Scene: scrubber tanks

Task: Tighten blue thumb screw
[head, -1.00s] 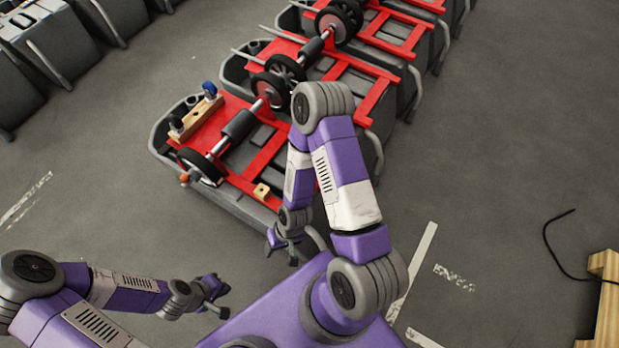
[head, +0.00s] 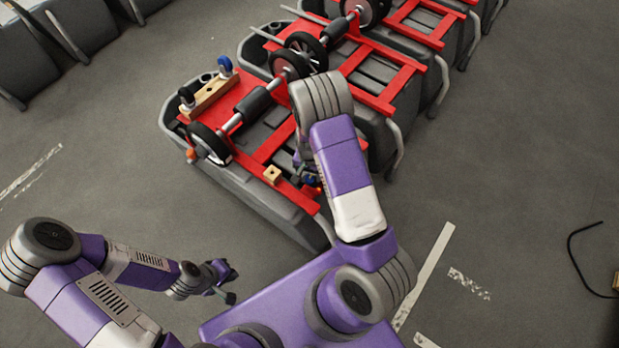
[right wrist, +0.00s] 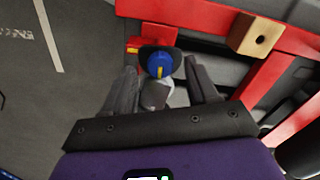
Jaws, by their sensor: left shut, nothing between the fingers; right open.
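The blue thumb screw (right wrist: 160,65) shows in the right wrist view as a round blue knob with a yellow mark. It sits at a dark fitting beside the corner of the red frame (right wrist: 190,12). My right gripper (right wrist: 162,72) is open, with one finger on each side of the knob. I cannot tell whether either finger touches it. In the head view my right arm partly hides this gripper (head: 308,178) at the near end of the nearest tank (head: 262,203). My left gripper (head: 229,284) is shut and empty, low over the floor at the left.
A wooden block (head: 272,174) is on the red frame near the screw. The frame also carries a black wheel (head: 209,145) and a wooden bar with casters (head: 208,97). More tanks stand behind. The floor at left (head: 90,180) is clear.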

